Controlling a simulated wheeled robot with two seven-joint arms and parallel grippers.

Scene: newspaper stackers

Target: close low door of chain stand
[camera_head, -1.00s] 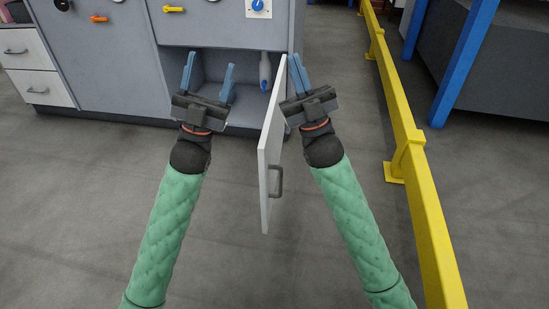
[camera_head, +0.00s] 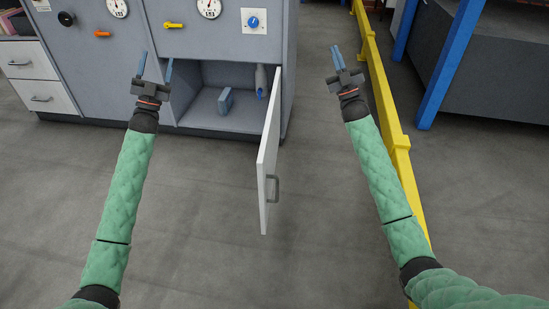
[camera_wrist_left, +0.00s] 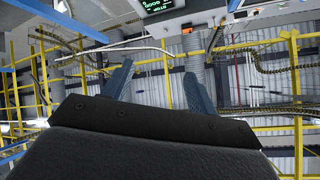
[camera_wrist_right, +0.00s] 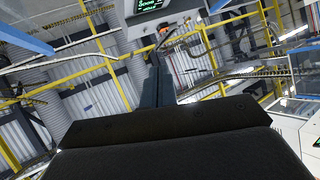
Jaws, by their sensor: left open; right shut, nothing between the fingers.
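The low door (camera_head: 268,160) of the grey chain stand (camera_head: 224,35) is swung wide open. It is a pale panel seen nearly edge-on, jutting out toward me from the right side of the low compartment, with a grey handle (camera_head: 273,187) on its right face. My left gripper (camera_head: 155,65) is open and empty, raised to the left of the open compartment. Its spread blue fingers show in the left wrist view (camera_wrist_left: 158,85). My right gripper (camera_head: 337,60) is shut and empty, right of the door and apart from it. Its fingers are together in the right wrist view (camera_wrist_right: 157,85).
The low compartment (camera_head: 205,103) holds a small blue-grey block (camera_head: 225,101) and a grey bottle-like item (camera_head: 261,80). A yellow rail (camera_head: 385,110) runs along the right, close to my right arm. White drawers (camera_head: 38,75) stand at left. The floor around the door is clear.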

